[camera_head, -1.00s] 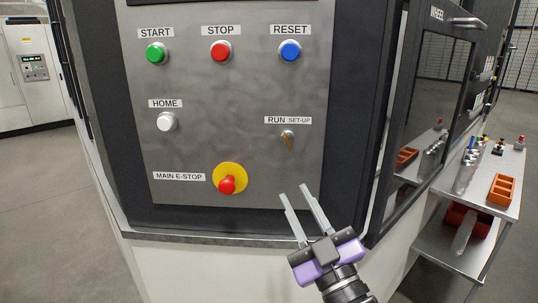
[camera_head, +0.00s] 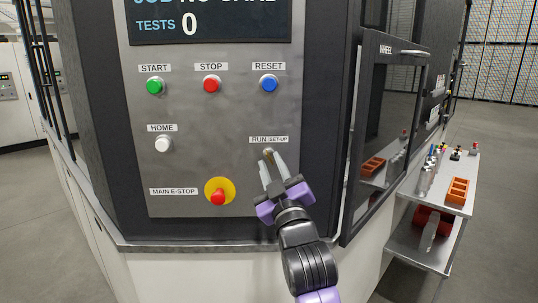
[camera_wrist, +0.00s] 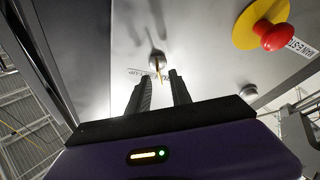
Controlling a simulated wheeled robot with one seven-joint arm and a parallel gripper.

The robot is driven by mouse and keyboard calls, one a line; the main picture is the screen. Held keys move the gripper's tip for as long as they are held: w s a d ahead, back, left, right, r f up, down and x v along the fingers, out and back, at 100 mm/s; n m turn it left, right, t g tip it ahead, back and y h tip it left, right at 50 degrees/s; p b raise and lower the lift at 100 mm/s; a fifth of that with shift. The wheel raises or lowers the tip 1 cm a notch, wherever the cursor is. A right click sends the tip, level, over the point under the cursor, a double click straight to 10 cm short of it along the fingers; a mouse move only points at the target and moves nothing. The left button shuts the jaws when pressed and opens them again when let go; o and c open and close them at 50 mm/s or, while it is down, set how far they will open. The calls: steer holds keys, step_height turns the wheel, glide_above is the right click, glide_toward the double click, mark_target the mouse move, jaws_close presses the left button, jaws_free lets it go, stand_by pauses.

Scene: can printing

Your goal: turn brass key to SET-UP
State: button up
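The brass key (camera_wrist: 158,67) sits in its round silver lock on the grey panel, under the RUN / SET-UP label (camera_head: 269,139). In the head view my gripper (camera_head: 271,160) is at the lock, and its fingers largely cover the key. In the wrist view my gripper (camera_wrist: 160,78) is open, with one dark finger on each side of the key's line. The key shows in the gap, just beyond or level with the fingertips. I see no finger touching it. Which label the key points to cannot be told.
The red MAIN E-STOP button (camera_head: 218,197) on its yellow disc is left of and below my gripper. The blue RESET button (camera_head: 269,83) is above. A door with a bar handle (camera_head: 414,53) and a side cart (camera_head: 466,176) stand to the right.

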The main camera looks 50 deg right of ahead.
mark_target(269, 155)
steer(key=shift+x, duration=1.1)
jaws_close()
stand_by(0.7)
